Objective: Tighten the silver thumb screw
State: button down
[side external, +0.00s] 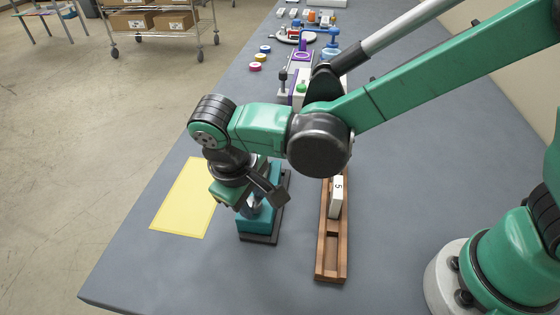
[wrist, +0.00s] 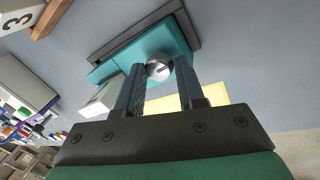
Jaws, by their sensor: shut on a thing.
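In the wrist view, the silver thumb screw (wrist: 159,70) shows a round, slotted silver head on a teal block (wrist: 150,48). The block sits on a dark base plate (wrist: 130,32). My gripper (wrist: 160,78) has one finger on each side of the screw head and is shut on it. In the side external view, my gripper (side external: 246,205) points down over the teal block (side external: 257,220) on its dark base (side external: 282,212). There, my wrist and fingers mostly hide the screw.
A yellow sheet (side external: 182,200) lies left of the block. Several small items, including a purple-framed piece (side external: 301,57), crowd the table's far end. The near table (side external: 190,277) is clear.

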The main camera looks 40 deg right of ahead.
aim_at(247, 220)
jog(key=shift+m, duration=0.4)
jog(key=c, duration=0.5)
grip_release()
jog(key=shift+v, duration=2.85)
jog(key=shift+f, duration=0.1)
